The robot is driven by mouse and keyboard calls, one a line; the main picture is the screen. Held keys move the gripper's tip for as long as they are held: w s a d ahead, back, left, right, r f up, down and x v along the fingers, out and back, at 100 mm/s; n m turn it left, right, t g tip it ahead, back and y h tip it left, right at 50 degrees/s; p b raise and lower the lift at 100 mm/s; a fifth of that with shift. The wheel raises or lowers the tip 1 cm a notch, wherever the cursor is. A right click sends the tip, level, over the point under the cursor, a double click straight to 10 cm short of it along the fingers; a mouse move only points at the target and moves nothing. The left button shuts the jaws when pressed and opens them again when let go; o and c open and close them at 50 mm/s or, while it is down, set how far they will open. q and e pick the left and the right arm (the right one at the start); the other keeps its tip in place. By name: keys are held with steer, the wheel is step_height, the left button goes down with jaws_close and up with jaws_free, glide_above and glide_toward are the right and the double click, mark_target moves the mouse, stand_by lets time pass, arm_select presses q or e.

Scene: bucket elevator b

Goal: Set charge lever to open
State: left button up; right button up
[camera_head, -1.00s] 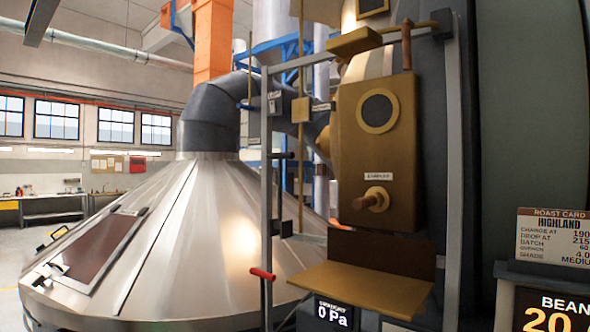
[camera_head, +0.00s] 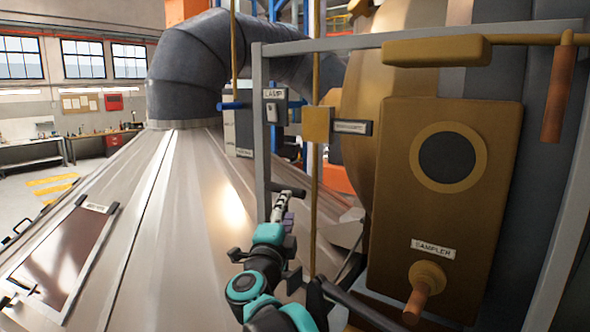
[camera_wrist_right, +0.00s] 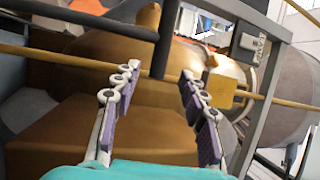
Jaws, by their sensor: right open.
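No readable label names the charge lever, so I cannot tell for certain which part it is. A short black bar handle (camera_head: 288,188) sticks out from the grey frame in the head view, just above my right fingertips. A thin brass rod (camera_head: 316,70) runs vertically behind it through a brass block (camera_head: 317,124) with an unreadable tag. My right gripper (camera_head: 284,203) is open and empty beside the frame. In the wrist view, my right gripper (camera_wrist_right: 160,72) has its fingers apart, with the brass rod (camera_wrist_right: 60,58) passing across beyond them. My left gripper is out of view.
The grey frame (camera_head: 261,150) borders the reach. The brass sampler box (camera_head: 445,215) with its copper handle (camera_head: 418,302) stands to the right. A LAMP switch (camera_head: 272,112) is on the frame. The metal cone (camera_head: 150,230) slopes away left.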

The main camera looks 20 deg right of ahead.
mark_target(294, 195)
steer(key=p+x, duration=0.1)
steer(key=x, duration=0.6)
steer(key=shift+d+p, duration=0.2)
steer(key=shift+p, duration=0.15)
steer(key=shift+w+d+r, duration=0.15)
steer(key=shift+w+d, duration=0.05)
steer(key=shift+w, duration=0.1)
jaws_close()
